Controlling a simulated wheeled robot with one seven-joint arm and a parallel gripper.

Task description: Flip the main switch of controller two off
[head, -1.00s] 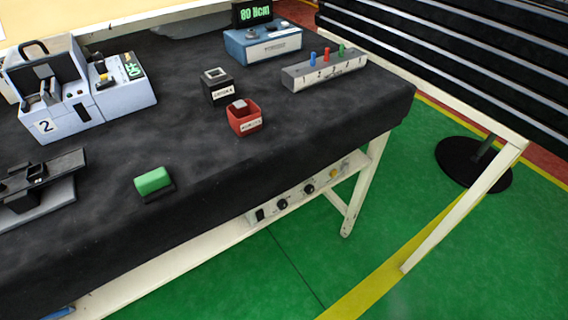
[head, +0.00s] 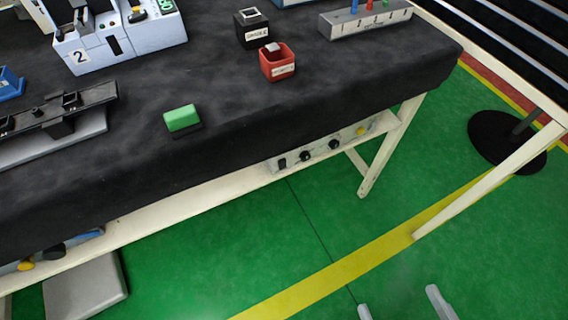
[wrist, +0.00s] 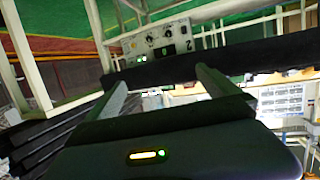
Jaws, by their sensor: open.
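A controller panel marked 2 (wrist: 155,43) shows beyond my fingertips in the wrist view, with dark round knobs and small lit green lights. In the head view, a pale controller panel (head: 320,149) hangs under the bench's front edge at the right. It has a black switch-like part (head: 282,163) at its left, two black knobs and a yellow button. Its number cannot be read there, and the switch's position is too small to tell. My gripper (head: 402,305) is open and empty at the bottom right, apart from the panel; it also shows in the wrist view (wrist: 161,77).
The black-topped bench (head: 240,110) carries a machine marked 2 (head: 115,40), a green block (head: 182,118) and a red bin (head: 278,65). A second under-bench unit (head: 55,250) is partly hidden at lower left. A white bench leg (head: 388,150) stands right of the panel. Green floor in front is clear.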

